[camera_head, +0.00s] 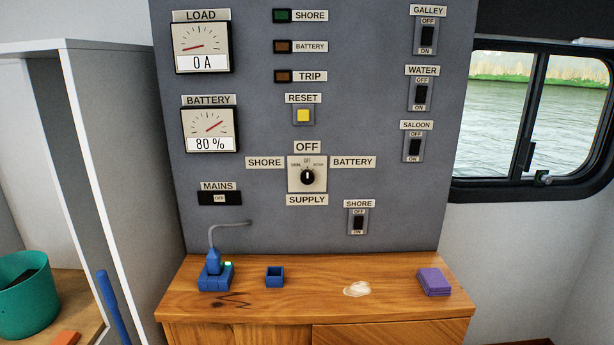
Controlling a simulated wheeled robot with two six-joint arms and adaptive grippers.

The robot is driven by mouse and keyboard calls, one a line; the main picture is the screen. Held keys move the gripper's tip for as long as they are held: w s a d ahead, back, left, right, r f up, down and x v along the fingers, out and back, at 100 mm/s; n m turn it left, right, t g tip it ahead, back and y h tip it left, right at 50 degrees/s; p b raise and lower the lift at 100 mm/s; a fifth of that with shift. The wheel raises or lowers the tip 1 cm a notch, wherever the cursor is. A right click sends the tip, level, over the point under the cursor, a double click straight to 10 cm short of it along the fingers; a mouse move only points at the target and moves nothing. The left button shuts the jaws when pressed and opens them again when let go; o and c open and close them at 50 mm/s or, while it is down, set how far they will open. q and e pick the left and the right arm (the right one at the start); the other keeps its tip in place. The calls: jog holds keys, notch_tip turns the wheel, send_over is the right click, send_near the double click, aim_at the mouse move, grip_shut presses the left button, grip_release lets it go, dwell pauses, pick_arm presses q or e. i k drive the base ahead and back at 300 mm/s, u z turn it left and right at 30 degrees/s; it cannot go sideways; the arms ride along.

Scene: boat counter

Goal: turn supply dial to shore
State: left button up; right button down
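The supply dial (307,176) is a black round knob on a pale square plate, in the middle of the grey panel. Its pointer appears to be upright, toward the OFF label (307,147). The SHORE label (265,162) is to its left, BATTERY (353,162) to its right and SUPPLY (307,200) below. A separate black shore switch (357,222) sits lower right of the dial; its lever position is too small to tell. The shore lamp (282,16) at the top is dark green and looks unlit. Neither gripper is in view.
A wooden counter (330,305) below the panel bears a blue plug block (215,277) with a grey cable, a blue open box (275,277), a pale spill (357,289) and a purple block (433,282). The space in front of the dial is clear.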

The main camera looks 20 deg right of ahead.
aim_at(307, 177)
jog(key=z, duration=0.75)
jog(key=i, duration=0.45)
jog(key=z, duration=1.1)
